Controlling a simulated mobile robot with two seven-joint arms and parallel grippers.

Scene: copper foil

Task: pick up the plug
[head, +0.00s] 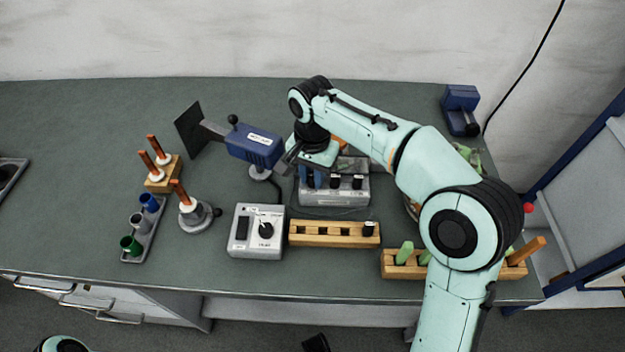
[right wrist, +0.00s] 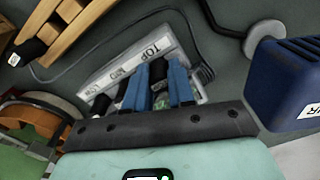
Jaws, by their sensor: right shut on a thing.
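My right gripper (head: 311,180) reaches over the left part of a grey box (head: 335,198). In the right wrist view its blue fingers (right wrist: 160,72) point down at the box (right wrist: 108,72), which bears a "TOP" label. The fingers are shut on a dark plug (right wrist: 158,71), mostly hidden between them. Whether the plug is still seated in the box I cannot tell. Other black plugs (head: 357,182) stand upright in the box to the right of the fingers. My left gripper is not in view.
A wooden rack (head: 310,240) holding a black plug (head: 369,229) lies in front of the box. A blue device (head: 255,146) stands close left of my gripper. A grey switch box (head: 256,232) sits front left. The bench is clear at the back left.

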